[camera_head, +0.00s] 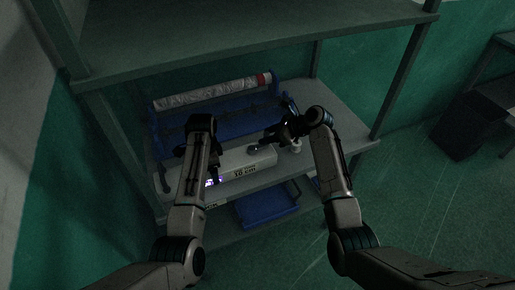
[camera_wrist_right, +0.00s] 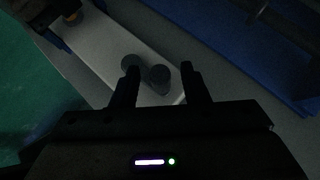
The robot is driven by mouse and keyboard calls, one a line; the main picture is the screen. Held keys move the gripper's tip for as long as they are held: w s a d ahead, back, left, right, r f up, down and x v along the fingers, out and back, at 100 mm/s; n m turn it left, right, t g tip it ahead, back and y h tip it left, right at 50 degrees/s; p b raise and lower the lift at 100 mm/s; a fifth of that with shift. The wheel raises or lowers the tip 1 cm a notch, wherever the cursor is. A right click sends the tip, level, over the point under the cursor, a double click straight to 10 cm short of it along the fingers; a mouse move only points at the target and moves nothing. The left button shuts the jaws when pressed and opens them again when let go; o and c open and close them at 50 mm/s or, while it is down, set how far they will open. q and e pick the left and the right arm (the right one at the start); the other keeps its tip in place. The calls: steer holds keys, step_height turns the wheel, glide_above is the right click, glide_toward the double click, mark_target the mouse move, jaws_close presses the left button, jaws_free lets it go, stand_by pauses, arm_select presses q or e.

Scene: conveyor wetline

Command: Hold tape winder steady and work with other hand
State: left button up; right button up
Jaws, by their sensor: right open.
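A white block marked "30 cm" (camera_head: 236,168) lies on the shelf. Two dark round pieces (camera_wrist_right: 146,70) sit on its top in the right wrist view; I cannot tell whether they are the tape winder. My right gripper (camera_head: 268,138) is over the right end of the block. In the right wrist view its open fingers (camera_wrist_right: 160,70) show with the round pieces between or below them; contact is unclear. My left gripper (camera_head: 199,165) is at the block's left part, mostly hidden by its own arm. Its jaw state does not show clearly.
A blue frame (camera_head: 168,124) with a clear film roll (camera_head: 205,94), red at one end, stands behind the block. A small white round item (camera_head: 296,146) is right of it. A blue bin (camera_head: 266,205) sits below. An upper shelf (camera_head: 250,38) overhangs; a dark bin (camera_head: 468,125) stands right.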

steer(key=shift+r, duration=3.55)
step_height(320, 180, up, 7)
arm_select(q)
steer(key=o, duration=1.1)
arm_select(e)
steer(key=v, duration=0.7)
